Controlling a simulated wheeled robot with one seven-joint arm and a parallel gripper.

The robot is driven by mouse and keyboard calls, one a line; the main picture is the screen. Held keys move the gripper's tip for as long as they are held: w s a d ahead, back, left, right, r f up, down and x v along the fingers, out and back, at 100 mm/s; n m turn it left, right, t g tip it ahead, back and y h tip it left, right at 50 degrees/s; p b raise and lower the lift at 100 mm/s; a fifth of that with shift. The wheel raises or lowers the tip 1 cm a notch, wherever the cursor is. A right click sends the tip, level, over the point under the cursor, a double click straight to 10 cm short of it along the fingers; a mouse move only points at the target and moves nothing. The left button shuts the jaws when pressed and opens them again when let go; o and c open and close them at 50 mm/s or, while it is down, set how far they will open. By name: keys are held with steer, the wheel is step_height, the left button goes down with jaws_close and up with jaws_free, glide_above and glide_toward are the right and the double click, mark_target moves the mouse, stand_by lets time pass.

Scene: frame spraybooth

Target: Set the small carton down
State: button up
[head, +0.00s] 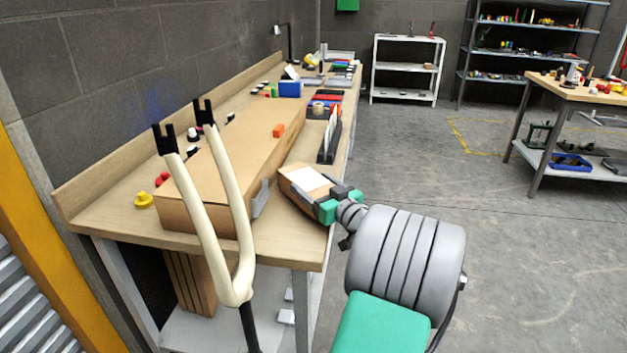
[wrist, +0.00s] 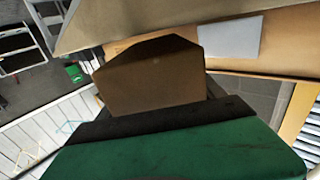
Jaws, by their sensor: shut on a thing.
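The small carton (head: 309,179) is brown with a white label on top. My gripper (head: 334,204), with green and dark parts, is shut on its near end. The carton looks turned at an angle over the right edge of the wooden workbench (head: 200,240), beside the large cardboard box (head: 215,190). I cannot tell whether it touches the bench top. In the wrist view the carton (wrist: 150,80) is dark brown, just beyond the black and green gripper parts. The gripper's fingertips are mostly hidden by the carton.
A pale forked stand (head: 232,270) rises in front of the bench. A black rack (head: 329,140) with upright sheets stands behind the carton. An orange block (head: 278,130) lies on the large box. A blue bin (head: 290,88) stands further back. The floor to the right is open.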

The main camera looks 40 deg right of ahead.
steer(key=shift+f+b, duration=0.7)
steer(key=shift+f, duration=0.05)
stand_by(0.4)
steer(key=o, duration=2)
steer(key=shift+f, duration=0.1)
